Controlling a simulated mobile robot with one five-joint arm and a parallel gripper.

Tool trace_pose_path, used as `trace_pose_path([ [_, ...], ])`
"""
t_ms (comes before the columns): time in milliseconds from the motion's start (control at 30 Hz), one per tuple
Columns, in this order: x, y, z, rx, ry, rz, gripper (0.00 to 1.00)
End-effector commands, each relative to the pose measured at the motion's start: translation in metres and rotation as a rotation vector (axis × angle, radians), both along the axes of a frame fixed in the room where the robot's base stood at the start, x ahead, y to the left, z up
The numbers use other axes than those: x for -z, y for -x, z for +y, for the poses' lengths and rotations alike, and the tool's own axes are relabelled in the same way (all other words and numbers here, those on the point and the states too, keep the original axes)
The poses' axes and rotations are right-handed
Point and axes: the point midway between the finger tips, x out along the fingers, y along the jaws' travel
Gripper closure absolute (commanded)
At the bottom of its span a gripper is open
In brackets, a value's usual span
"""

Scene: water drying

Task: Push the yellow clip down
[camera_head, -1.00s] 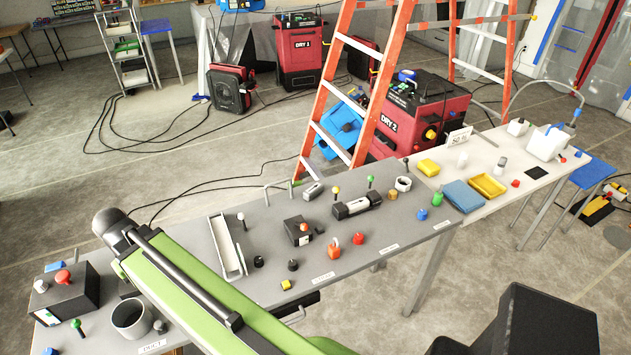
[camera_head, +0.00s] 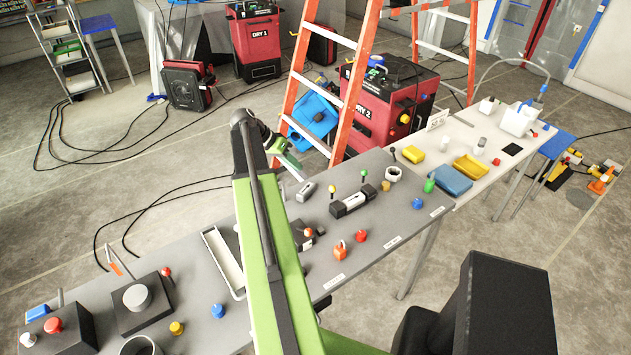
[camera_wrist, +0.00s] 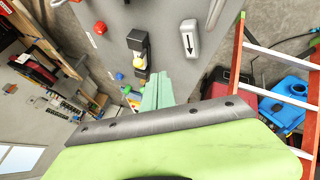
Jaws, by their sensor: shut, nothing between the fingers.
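A small yellow piece (camera_head: 332,188) stands upright at the left end of a black holder with a pale insert (camera_head: 352,203) on the grey bench. In the wrist view a yellow piece (camera_wrist: 138,63) shows at the lower end of the black holder (camera_wrist: 138,42). I cannot tell for certain that it is the clip. My gripper (camera_head: 296,172) is at the bench's far edge, left of the holder and apart from it. In the wrist view its pale green fingers (camera_wrist: 160,80) are together and empty, pointing toward the bench top.
A grey box with an arrow (camera_wrist: 189,38) lies near the fingers. A green-topped pin (camera_head: 364,174), a red-orange padlock-like piece (camera_head: 340,250) and a red knob (camera_head: 361,236) surround the holder. The orange ladder (camera_head: 352,85) stands close behind the bench.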

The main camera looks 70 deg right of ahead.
Motion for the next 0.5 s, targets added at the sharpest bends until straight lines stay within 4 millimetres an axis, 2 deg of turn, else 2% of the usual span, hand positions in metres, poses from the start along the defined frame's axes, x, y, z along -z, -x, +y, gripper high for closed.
trace_pose_path([
  [167, 0.022, 0.006, -0.003, -0.006, -0.001, 0.001, 1.00],
  [500, 0.083, 0.040, -0.025, -0.009, -0.001, 0.000, 1.00],
])
